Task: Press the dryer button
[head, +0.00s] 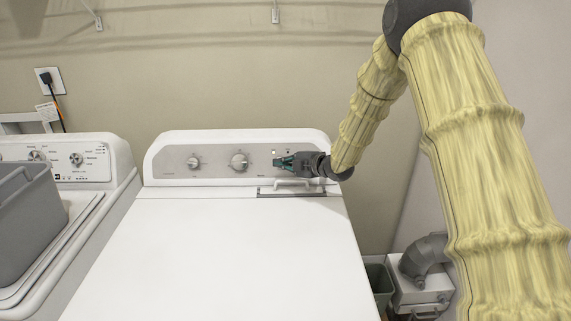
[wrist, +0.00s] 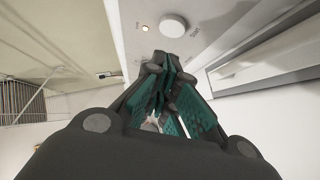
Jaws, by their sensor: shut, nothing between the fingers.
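The white dryer (head: 220,240) fills the middle of the head view, with a grey control panel (head: 215,171) along its back. My gripper (head: 278,162) is shut and empty at the right part of this panel, its fingers covering some of it. In the wrist view my fingertips (wrist: 168,62) point toward the panel. A round white button or knob (wrist: 173,25) shows just beyond them, with a small lit lamp (wrist: 145,28) beside it. The fingertips look close to this round part but apart from it.
Two dials, a left one (head: 194,162) and a larger one (head: 239,161), are on the panel left of my gripper. A second white machine (head: 90,165) stands at the left with a grey basket (head: 28,210) on it. A dark bin (head: 379,282) is on the right.

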